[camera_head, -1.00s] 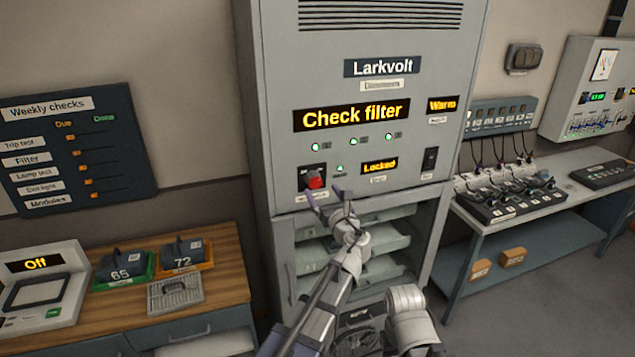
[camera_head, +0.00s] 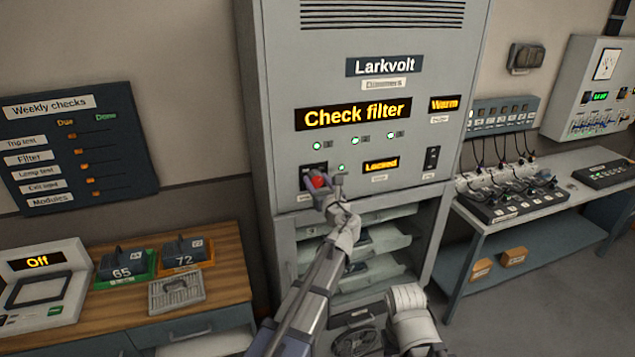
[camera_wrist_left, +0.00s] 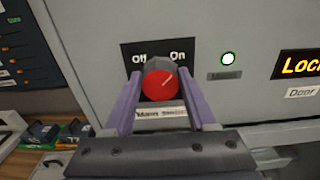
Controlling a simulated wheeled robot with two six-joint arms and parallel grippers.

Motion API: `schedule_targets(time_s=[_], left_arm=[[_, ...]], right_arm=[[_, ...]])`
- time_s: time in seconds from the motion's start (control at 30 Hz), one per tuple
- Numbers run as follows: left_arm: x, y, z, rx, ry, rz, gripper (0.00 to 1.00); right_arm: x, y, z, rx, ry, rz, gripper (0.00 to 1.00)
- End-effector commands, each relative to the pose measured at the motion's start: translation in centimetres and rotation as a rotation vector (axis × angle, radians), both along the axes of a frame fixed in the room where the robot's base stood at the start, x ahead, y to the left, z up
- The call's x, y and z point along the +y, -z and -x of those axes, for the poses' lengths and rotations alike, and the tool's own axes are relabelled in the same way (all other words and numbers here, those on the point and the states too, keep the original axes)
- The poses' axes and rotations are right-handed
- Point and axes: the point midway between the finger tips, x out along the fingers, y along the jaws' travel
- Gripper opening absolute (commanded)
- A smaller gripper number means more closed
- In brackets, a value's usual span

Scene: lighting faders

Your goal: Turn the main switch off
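The main switch is a red rotary knob (camera_wrist_left: 161,84) on a black plate marked Off at left and On at right; the pale line on its face points up and to the right, toward On. It also shows in the head view (camera_head: 319,182), low on the Larkvolt cabinet (camera_head: 283,120). My left gripper (camera_wrist_left: 161,82) is open, with one purple finger on each side of the knob; I cannot tell whether they touch it. In the head view my left gripper (camera_head: 322,182) partly covers the switch. My right gripper is not clearly in view.
The cabinet display (camera_head: 352,113) reads Check filter, and a smaller one (camera_head: 381,165) reads Locked. A black rocker switch (camera_head: 432,158) sits to the right. Open shelves lie below the switch. A wooden bench (camera_head: 215,265) stands left, a grey table (camera_head: 480,222) right.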

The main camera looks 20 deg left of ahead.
Motion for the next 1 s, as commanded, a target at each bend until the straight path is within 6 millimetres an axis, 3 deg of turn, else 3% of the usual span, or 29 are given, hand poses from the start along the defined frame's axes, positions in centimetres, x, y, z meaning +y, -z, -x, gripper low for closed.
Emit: schedule_targets(time_s=[0.03,0.47,0.77,1.0], left_arm=[[-0.01,0.00,0.01,0.000,0.000,0.000,0.49],[-0.01,0.00,0.02,0.000,0.000,0.000,0.01],[0.01,0.00,0.03,-0.030,0.000,0.045,0.01],[0.08,0.02,0.09,-0.124,0.000,0.183,0.01]], right_arm=[[0.00,0.00,0.00,0.000,0.000,0.000,0.50],[0.00,0.00,0.00,0.000,0.000,0.000,0.50],[0.00,0.01,0.00,0.000,0.000,0.000,0.50],[0.00,0.02,0.00,0.000,0.000,0.000,0.50]])
